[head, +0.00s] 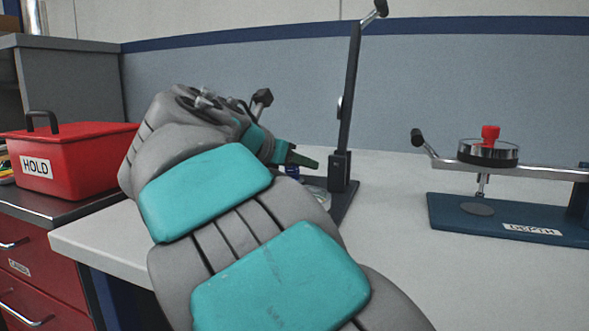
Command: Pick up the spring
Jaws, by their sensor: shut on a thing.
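My gripper (301,161) is at the far side of my arm, just left of the upright lever stand. It is shut on a small blue thing that appears to be the spring (292,171). Only a little of it shows below the fingertip, so its coils cannot be made out. Below it, a clear round dish (316,190) is partly hidden behind my arm. I cannot tell whether the spring touches anything beneath it.
The dark lever stand (340,170) rises close to the right of my gripper. A depth gauge fixture (505,216) with a red knob stands at the right. A red HOLD box (80,160) sits on a cabinet at the left. The white bench (395,270) is clear between stand and fixture.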

